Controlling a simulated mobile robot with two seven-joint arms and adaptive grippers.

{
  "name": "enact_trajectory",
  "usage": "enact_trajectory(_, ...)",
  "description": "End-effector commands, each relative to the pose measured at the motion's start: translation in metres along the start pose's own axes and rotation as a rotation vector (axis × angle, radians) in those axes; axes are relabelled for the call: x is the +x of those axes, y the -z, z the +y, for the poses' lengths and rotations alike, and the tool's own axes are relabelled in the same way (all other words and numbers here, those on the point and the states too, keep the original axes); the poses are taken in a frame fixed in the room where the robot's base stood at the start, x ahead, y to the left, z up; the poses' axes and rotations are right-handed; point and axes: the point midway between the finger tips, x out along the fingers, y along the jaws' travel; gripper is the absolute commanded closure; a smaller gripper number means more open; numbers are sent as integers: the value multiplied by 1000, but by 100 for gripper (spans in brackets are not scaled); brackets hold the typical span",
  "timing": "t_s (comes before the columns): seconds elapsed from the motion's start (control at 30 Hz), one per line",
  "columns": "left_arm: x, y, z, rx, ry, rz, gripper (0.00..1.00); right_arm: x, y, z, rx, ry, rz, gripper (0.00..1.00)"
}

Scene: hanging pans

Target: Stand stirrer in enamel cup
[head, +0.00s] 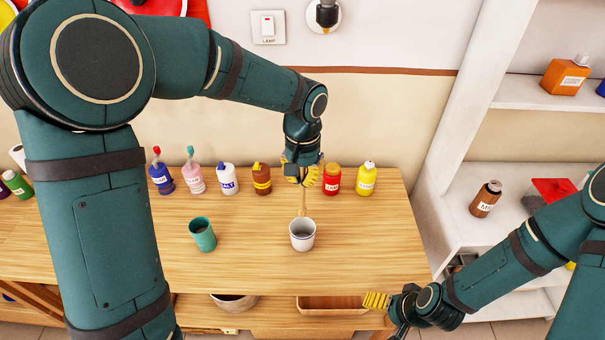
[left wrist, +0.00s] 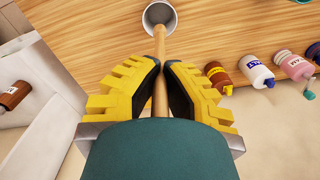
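My left gripper (head: 303,182) is shut on a thin wooden stirrer (head: 303,203), which points down toward the white enamel cup (head: 302,241). In the left wrist view, the stirrer (left wrist: 160,45) runs out between the yellow fingers (left wrist: 160,75), and its far end overlaps the near rim of the cup (left wrist: 146,14). The cup stands upright on the wooden table. I cannot tell whether the stirrer's tip is above, behind or inside the rim. My right gripper (head: 378,301) is low by the table's front right edge, away from the cup; its opening is unclear.
A green cup (head: 202,236) stands left of the white cup. Several bottles line the table's back, including a brown one (head: 262,180), a red one (head: 332,180) and a yellow one (head: 366,179). White shelves (head: 462,125) stand to the right. The table right of the white cup is clear.

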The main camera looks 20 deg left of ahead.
Motion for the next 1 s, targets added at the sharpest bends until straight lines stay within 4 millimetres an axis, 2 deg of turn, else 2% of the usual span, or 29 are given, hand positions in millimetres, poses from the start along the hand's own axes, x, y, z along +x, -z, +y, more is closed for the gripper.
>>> enact_trajectory(0.5, 40, 0, 0, 0, 0, -1, 100, 33, -4, 11, 0, -6, 0, 19)
enact_trajectory(1.0, 76, 0, 0, -1, 0, -1, 100, 56, -13, 20, -5, -7, -16, 19)
